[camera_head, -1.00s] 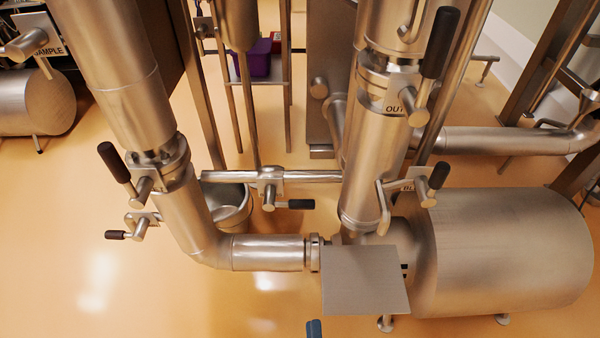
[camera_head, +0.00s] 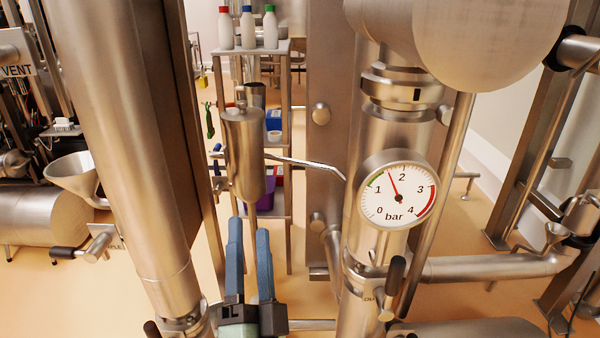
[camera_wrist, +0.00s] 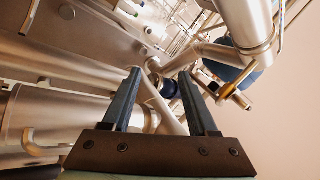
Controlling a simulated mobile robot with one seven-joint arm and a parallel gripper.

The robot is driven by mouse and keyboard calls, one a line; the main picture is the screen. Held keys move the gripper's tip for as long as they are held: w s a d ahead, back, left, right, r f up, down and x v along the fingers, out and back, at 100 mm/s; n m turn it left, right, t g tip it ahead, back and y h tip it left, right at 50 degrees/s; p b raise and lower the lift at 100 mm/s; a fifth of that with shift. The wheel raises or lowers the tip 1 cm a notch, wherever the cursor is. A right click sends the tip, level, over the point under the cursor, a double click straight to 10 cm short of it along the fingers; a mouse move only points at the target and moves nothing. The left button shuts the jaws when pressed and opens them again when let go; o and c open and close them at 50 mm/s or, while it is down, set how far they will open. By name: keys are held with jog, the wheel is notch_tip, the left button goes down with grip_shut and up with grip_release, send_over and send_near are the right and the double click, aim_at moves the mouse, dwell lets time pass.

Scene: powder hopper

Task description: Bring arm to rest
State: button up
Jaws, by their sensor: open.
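My gripper (camera_head: 249,240) stands upright at the lower middle of the head view, with its two blue fingers pointing up. The fingers are apart with nothing between them. In the wrist view the two fingers (camera_wrist: 160,98) also stand apart and empty, with pipes behind them. In the head view the fingertips appear just below a hanging steel cylinder (camera_head: 243,155). I cannot tell how far apart they are in depth. The rest of my arm is out of view below.
A large steel pipe (camera_head: 125,140) stands left of my gripper. A pipe with a pressure gauge (camera_head: 398,197) and a black-handled valve (camera_head: 392,280) stands right. Behind, a shelf (camera_head: 250,47) holds bottles. A funnel (camera_head: 82,172) is at left. Orange floor shows between the pipes.

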jog(key=s+d+r+n+t+p, duration=0.1)
jog(key=d+r+n+p, duration=0.35)
jog(key=r, duration=1.25)
jog(key=s+a+r+n+t+p, duration=0.15)
jog(key=r+p, duration=0.65)
jog(key=r, duration=1)
jog(key=s+d+r+n+h+p, duration=0.1)
jog(key=s+r+p, duration=0.1)
jog(key=r, duration=0.4)
jog(key=s+d+r+n+t+h+p, duration=0.1)
jog(key=s+r+p, duration=0.2)
jog(key=r, duration=0.4)
jog(key=s+d+r+n+h+p, duration=0.1)
jog(key=s+r+p, duration=0.2)
jog(key=r, duration=0.4)
jog(key=shift+s+d+n, duration=0.35)
jog(key=shift+s+n, duration=0.05)
jog(key=shift+r, duration=0.1)
